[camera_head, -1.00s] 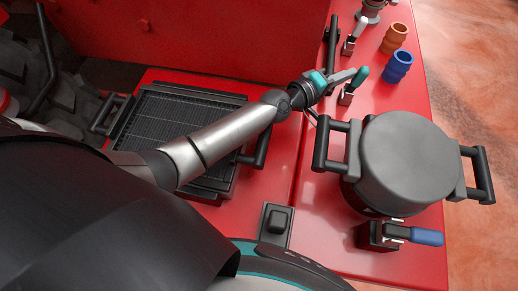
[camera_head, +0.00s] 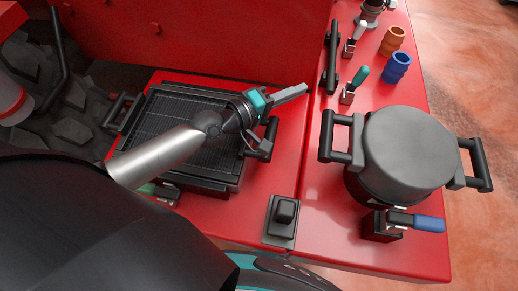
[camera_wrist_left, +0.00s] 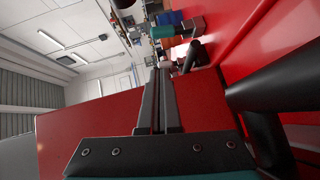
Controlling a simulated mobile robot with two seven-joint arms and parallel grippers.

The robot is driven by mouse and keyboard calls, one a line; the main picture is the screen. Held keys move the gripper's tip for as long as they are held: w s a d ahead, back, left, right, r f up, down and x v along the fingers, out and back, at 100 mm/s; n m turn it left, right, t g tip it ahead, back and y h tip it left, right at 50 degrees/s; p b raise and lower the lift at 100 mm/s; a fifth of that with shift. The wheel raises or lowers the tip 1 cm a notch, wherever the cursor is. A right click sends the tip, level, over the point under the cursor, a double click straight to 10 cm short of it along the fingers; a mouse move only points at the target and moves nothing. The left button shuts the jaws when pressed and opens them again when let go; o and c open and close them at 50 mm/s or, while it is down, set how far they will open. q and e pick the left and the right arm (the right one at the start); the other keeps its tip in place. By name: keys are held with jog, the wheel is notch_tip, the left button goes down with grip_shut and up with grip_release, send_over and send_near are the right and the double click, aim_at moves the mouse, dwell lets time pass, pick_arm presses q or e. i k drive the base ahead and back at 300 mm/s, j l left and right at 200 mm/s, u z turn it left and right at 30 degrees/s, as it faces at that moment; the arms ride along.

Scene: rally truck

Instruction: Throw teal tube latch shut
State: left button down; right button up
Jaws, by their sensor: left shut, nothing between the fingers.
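The teal latch (camera_head: 359,77) stands on the red deck right of the black bar, its teal handle tilted up and away from its small black-and-metal base (camera_head: 347,95). Its teal handle also appears in the wrist view (camera_wrist_left: 163,32), beyond my fingertips. My left gripper (camera_head: 304,88) is shut and empty, above the deck between the grill and the latch. It is left of the latch, with a visible gap and no contact. In the wrist view its two fingers (camera_wrist_left: 157,78) lie together. My right gripper is not in view.
A grey-lidded pot (camera_head: 408,150) with black handles stands right of the gripper. A blue-handled latch (camera_head: 427,224) lies in front of it. A white-handled latch (camera_head: 355,35), an orange cup (camera_head: 393,40) and a blue cup (camera_head: 397,67) stand near the teal one. A black grill (camera_head: 175,130) lies below my arm.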

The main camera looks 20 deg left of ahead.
aim_at(364, 73)
jog(key=k, duration=0.5)
jog(key=k+j, duration=0.4)
